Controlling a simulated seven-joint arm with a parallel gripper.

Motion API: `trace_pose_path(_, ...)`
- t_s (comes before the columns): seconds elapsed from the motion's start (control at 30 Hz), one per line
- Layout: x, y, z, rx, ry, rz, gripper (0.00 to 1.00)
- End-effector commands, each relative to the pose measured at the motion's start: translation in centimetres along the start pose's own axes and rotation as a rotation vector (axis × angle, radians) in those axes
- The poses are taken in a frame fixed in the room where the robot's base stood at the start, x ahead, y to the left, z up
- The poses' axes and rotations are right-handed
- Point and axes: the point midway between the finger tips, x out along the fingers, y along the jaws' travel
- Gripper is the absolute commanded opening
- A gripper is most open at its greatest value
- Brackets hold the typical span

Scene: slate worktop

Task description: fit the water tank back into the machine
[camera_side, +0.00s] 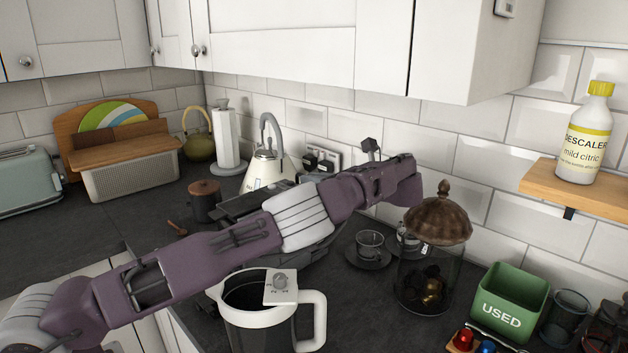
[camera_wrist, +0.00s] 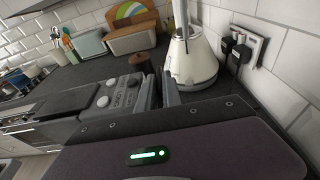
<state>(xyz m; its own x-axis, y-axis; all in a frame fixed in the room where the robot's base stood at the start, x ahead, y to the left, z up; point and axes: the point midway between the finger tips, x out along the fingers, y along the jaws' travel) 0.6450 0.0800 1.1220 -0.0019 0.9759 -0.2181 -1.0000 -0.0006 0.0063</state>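A dark grey machine with a black top (camera_side: 248,203) stands mid-counter, largely hidden behind my arm in the side view. In the wrist view the machine (camera_wrist: 118,95) shows round knobs and lies just left of my gripper. My gripper (camera_wrist: 158,88) shows two grey fingers apart, with nothing visible between them; it is hidden in the side view. I cannot pick out the water tank for certain. A clear vessel with a white rim and handle (camera_side: 312,322) stands at the front of the side view, but I cannot tell whether it is the tank.
A cream kettle (camera_side: 267,172) stands by the wall, close beyond my fingers in the wrist view (camera_wrist: 190,62). A lidded glass jar (camera_side: 430,285), a cup on a saucer (camera_side: 370,245) and a green USED bin (camera_side: 512,300) stand right. A descaler bottle (camera_side: 586,140) is on a shelf.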

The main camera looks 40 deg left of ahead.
Motion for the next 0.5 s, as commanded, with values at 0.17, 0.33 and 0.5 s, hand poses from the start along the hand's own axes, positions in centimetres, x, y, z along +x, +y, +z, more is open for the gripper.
trace_pose_path(0.17,0.0,0.0,0.0,0.000,-0.001,0.000,0.34)
trace_pose_path(0.33,0.0,0.1,-0.1,0.002,0.002,0.002,0.34)
trace_pose_path(0.5,-1.1,0.0,-0.1,0.002,0.002,-0.001,0.34)
